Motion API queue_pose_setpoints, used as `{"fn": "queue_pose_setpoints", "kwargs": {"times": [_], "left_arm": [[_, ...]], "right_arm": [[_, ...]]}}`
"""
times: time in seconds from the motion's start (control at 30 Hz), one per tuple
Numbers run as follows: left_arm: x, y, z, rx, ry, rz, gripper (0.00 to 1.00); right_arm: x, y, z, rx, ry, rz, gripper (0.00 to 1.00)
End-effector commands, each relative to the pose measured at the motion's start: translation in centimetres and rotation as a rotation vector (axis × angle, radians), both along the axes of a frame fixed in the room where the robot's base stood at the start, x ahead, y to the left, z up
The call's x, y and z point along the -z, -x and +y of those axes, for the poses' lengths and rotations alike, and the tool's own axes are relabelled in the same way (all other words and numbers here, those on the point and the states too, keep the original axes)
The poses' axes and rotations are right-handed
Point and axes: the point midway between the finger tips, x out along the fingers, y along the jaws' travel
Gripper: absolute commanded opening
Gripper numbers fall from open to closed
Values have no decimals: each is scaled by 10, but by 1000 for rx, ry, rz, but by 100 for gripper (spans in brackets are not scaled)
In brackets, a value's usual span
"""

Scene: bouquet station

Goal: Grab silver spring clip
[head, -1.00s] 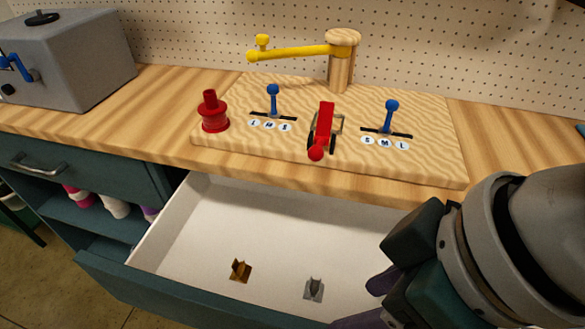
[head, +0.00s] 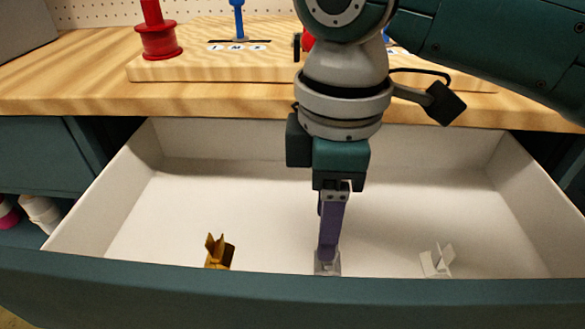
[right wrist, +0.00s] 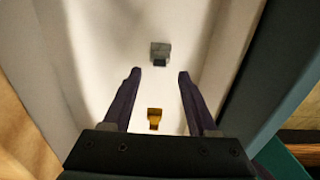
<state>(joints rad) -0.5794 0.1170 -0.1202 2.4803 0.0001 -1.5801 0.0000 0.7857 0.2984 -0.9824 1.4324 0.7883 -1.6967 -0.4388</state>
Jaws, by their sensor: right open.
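The silver spring clip (head: 321,269) lies on the floor of the open drawer, partly hidden behind the fingers of my right gripper (head: 328,248). My right gripper points down just above the clip; the head view does not show clearly whether they touch. In the right wrist view the two purple fingers (right wrist: 159,73) are apart with nothing held between them. The grey clip (right wrist: 160,52) shows there just beyond the fingertips, roughly centred between them. My left gripper is not in view.
A gold clip (head: 219,252) lies to the left in the drawer and a white clip (head: 437,262) to the right. The drawer's teal front (head: 290,300) and white side walls surround them. The wooden counter (head: 60,75) overhangs the back, with a red spool (head: 158,40) on its board.

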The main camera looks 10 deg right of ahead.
Motion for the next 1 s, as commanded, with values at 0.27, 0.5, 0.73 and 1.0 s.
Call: {"fn": "queue_pose_setpoints", "kwargs": {"times": [0.27, 0.5, 0.73, 1.0], "left_arm": [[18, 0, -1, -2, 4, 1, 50], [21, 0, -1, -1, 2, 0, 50], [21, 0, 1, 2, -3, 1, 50], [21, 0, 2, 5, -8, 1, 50]], "right_arm": [[42, 2, -5, 1, 1, 1, 59], [54, 2, -4, -1, 0, -1, 59], [53, 2, -4, -1, 0, -1, 49], [53, 2, -4, -1, 0, -1, 18]]}}
